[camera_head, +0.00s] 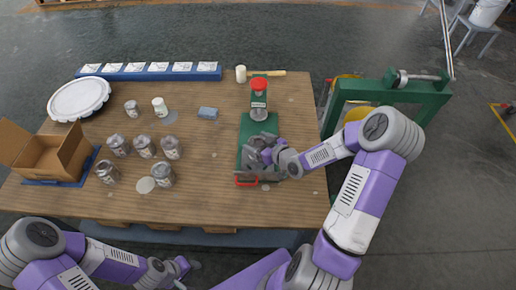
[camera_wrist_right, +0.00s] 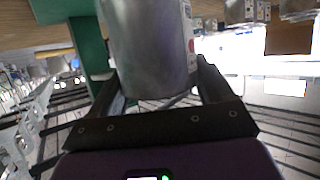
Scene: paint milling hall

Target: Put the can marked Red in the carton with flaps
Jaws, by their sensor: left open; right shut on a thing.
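The open brown carton with flaps (camera_head: 68,152) stands at the left end of the wooden table. My right gripper (camera_head: 262,158) is over the green stand and is shut on a grey metal can (camera_wrist_right: 148,50). A label shows at that can's right edge in the right wrist view, but I cannot read its marking. Several grey cans stand between the carton and the stand, including a can (camera_head: 118,146), a can (camera_head: 171,148) and a can (camera_head: 107,173); their markings are too small to read. My left gripper (camera_head: 183,265) is open and empty off the table's front edge.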

